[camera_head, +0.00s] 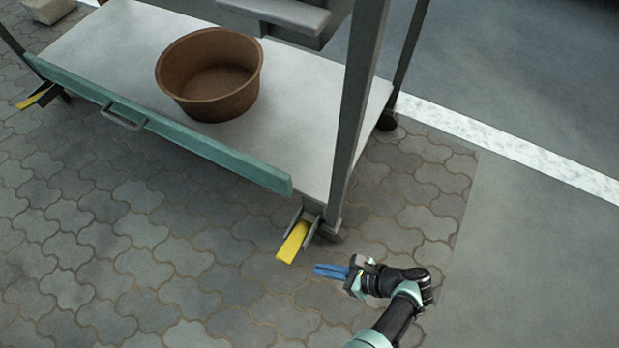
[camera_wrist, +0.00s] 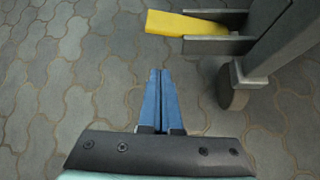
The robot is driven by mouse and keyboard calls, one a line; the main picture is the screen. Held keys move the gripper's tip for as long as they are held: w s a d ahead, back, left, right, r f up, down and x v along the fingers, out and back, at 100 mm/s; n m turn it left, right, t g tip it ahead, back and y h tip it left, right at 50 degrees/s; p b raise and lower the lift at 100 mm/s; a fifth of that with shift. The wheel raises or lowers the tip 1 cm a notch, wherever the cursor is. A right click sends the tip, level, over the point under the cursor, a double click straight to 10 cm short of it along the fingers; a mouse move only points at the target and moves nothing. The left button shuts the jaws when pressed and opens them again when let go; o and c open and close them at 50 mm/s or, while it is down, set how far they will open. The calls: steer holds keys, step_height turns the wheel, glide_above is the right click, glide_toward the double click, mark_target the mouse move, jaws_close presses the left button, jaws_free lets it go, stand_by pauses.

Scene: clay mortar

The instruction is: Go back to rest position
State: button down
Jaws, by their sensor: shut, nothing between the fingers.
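My gripper (camera_head: 318,270) has blue fingers and is shut with nothing between them. In the head view it is low and right of centre, pointing left, beside the near right foot of a wheeled cart. In the wrist view the two blue fingers (camera_wrist: 161,74) lie together above grey paving. The cart's yellow pedal (camera_head: 292,242) is a little left of and above the gripper in the head view. The pedal also shows at the top of the wrist view (camera_wrist: 185,25), apart from the fingertips.
The cart's grey shelf (camera_head: 310,100) carries a brown clay tub (camera_head: 210,75). A teal front rail (camera_head: 160,122) with a handle runs along it. A grey cart post (camera_head: 352,120) stands above the gripper. Paving at lower left is clear. A pale block (camera_head: 48,10) sits at the far left.

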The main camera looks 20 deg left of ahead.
steer(key=shift+v, duration=0.95)
